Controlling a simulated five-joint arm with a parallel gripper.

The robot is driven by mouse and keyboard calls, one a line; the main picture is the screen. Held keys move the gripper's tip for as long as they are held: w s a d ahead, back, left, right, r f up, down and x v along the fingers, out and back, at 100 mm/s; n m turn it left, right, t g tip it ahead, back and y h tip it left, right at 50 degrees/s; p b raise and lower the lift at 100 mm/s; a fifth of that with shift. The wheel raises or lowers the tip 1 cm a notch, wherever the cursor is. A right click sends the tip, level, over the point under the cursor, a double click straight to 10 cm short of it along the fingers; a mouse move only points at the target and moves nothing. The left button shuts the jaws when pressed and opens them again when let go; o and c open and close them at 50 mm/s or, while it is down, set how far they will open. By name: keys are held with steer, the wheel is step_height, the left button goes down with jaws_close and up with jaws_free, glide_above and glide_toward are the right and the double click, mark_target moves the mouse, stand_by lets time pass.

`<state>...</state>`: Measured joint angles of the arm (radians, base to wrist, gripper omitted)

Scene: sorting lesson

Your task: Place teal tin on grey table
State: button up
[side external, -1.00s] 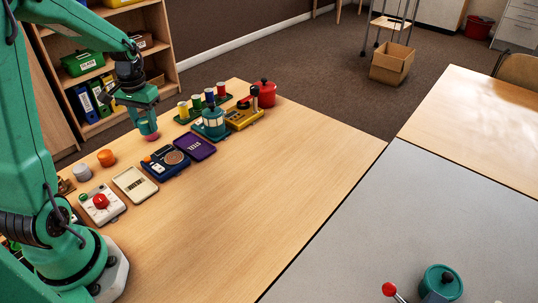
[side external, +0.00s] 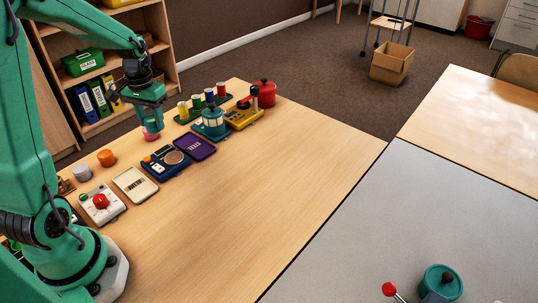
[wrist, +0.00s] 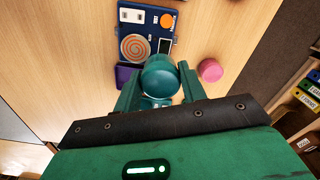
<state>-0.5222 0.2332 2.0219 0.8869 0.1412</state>
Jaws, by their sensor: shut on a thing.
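The teal tin (wrist: 158,80) is a smooth, round thing between the two fingers of my gripper (wrist: 157,92) in the wrist view. My gripper is shut on it. In the side view my gripper (side external: 151,118) is over the far left part of the wooden table, just above a pink round piece (side external: 150,134); the tin is hard to tell from the green fingers there. The grey table (side external: 370,215) is at the right. A teal lidded pot with a dark knob (side external: 441,284) stands at its near edge, beside a red-knobbed lever (side external: 389,289).
The middle of both tables is clear.

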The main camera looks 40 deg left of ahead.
steer(key=w+d+m, duration=0.2)
steer(key=w+d, duration=0.9)
steer(key=d, duration=0.3)
steer(key=w+d+m, duration=0.1)
steer(key=w+d, duration=0.1)
steer(key=d, duration=0.7)
steer(key=w+d, duration=0.3)
steer(key=d, duration=0.6)
steer(key=s+d+m, duration=0.1)
steer(key=s+d, duration=0.3)
steer(key=d, duration=0.7)
steer(key=s+d+m, duration=0.1)
steer(key=s+d, duration=0.3)
steer(key=d, duration=0.7)
steer(key=s+d+m, duration=0.1)
steer(key=s+d, duration=0.4)
steer(key=d, duration=0.6)
glide_above(376, 242)
step_height(376, 242, down, 7)
steer(key=shift+r, duration=0.1)
steer(key=shift+f, duration=2.05)
steer(key=shift+f, duration=0.1)
